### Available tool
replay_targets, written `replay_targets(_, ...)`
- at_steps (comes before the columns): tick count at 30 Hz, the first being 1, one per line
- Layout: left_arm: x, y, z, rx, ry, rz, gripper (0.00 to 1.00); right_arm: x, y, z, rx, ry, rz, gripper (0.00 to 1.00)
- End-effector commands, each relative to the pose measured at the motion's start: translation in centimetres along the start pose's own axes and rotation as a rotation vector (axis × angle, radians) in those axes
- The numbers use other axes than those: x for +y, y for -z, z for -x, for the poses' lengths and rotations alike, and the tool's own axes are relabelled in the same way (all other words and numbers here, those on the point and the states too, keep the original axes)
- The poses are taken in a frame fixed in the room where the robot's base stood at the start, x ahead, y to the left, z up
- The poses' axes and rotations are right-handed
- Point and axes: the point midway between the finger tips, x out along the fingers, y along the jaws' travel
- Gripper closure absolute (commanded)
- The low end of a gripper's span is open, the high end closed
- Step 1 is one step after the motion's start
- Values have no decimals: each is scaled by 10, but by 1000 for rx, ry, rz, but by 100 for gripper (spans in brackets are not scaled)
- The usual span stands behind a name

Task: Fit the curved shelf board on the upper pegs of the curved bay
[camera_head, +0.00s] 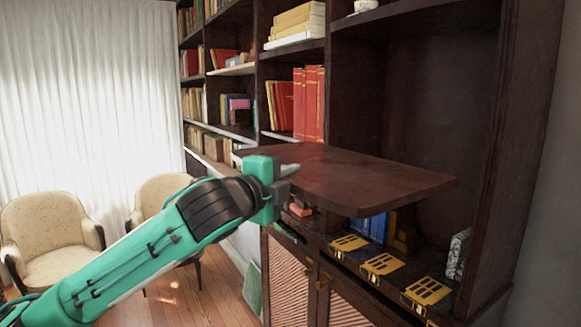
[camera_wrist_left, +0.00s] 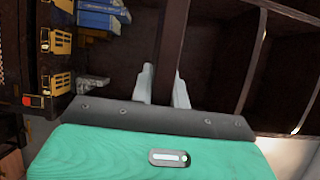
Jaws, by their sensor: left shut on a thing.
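The curved shelf board (camera_head: 350,180) is dark brown wood with a rounded corner at its right end. It is held roughly level in front of the bay (camera_head: 425,90), the empty dark space at the right of the bookcase. My left gripper (camera_head: 290,169) is shut on the board's near left edge. In the left wrist view the board (camera_wrist_left: 173,45) shows edge-on as a dark strip between the two pale fingers of the gripper (camera_wrist_left: 164,86). I cannot make out the upper pegs in either view. My right gripper is not in view.
Below the board, the lower shelf holds blue books (camera_head: 377,228), yellow cut-out pieces (camera_head: 381,263) and a grey speckled block (camera_head: 458,254). Two cream chairs (camera_head: 45,238) stand at the left. Floor shows between chairs and cabinet.

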Motion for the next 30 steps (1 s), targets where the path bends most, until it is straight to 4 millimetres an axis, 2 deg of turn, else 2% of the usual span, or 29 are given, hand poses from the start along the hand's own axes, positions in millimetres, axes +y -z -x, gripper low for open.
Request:
replay_targets(1,-11,2,1,6,8,-2,100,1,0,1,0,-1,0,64)
replay_targets(6,-21,6,2,16,6,0,100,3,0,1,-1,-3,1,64)
replay_targets(16,-22,6,2,17,6,0,100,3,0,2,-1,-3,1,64)
replay_targets(21,-24,6,4,16,5,1,100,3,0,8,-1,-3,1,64)
replay_targets(30,-23,16,-18,17,6,2,100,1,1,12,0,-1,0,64)
